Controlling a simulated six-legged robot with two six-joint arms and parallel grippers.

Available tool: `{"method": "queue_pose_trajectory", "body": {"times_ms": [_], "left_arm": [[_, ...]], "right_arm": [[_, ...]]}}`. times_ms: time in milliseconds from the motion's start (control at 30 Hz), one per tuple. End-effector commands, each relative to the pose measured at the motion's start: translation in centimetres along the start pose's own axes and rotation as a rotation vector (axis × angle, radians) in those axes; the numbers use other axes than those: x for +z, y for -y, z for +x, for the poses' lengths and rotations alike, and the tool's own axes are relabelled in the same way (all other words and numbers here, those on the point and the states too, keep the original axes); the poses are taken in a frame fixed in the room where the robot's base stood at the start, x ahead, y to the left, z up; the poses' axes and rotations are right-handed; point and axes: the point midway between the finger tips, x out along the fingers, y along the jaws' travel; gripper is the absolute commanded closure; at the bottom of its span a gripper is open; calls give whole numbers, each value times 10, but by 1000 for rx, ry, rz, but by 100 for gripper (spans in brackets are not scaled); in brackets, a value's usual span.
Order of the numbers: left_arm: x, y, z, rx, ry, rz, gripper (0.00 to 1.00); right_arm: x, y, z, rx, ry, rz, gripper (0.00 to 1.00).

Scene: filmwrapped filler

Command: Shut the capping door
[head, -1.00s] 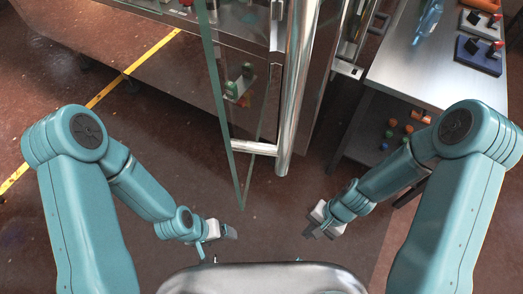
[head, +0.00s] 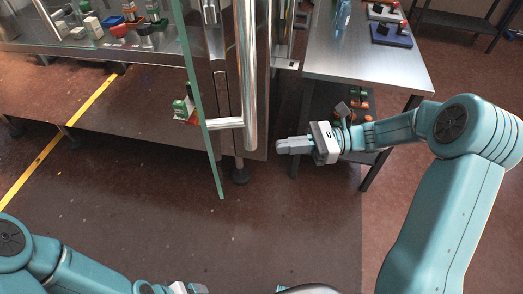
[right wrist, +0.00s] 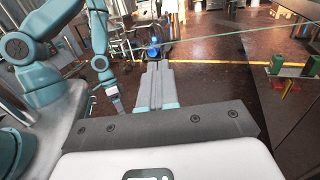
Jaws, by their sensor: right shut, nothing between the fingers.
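The capping door (head: 194,110) is a clear glass panel with a greenish edge. In the head view it stands open, swung out from the machine towards me and seen nearly edge-on. Its long vertical steel handle (head: 247,75) has a lower bracket joining it to the glass. My right gripper (head: 280,146) is shut and empty, to the right of the handle's lower end, with a gap in the picture. Its closed fingers (right wrist: 153,65) also show in the right wrist view. My left gripper (head: 188,288) is only partly in view at the bottom edge, and its jaws are unclear.
The machine (head: 110,52) holds small boxes and bottles at the upper left. A steel table (head: 350,62) with a lower shelf of coloured items stands at the right, close behind my right gripper. Open floor (head: 130,200) with a yellow line lies below the door.

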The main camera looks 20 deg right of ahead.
Motion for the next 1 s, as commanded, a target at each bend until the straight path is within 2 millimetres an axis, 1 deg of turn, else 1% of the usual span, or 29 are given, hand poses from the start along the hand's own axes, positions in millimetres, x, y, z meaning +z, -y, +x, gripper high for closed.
{"method": "queue_pose_trajectory", "body": {"times_ms": [300,400,500,600,700,1000], "left_arm": [[0,-5,-15,0,0,0,19],[0,-7,-18,0,0,0,19],[0,-8,-22,0,0,0,19],[0,-9,-25,0,0,1,19],[0,-10,-26,0,0,1,19],[1,-9,-26,0,0,0,19]], "right_arm": [[2,2,69,8,-1,2,100],[1,1,89,9,-2,3,100],[0,0,106,9,-3,3,100],[0,0,118,7,-4,1,100],[-1,0,125,7,-3,2,100],[-2,-2,128,5,-4,0,100]]}}
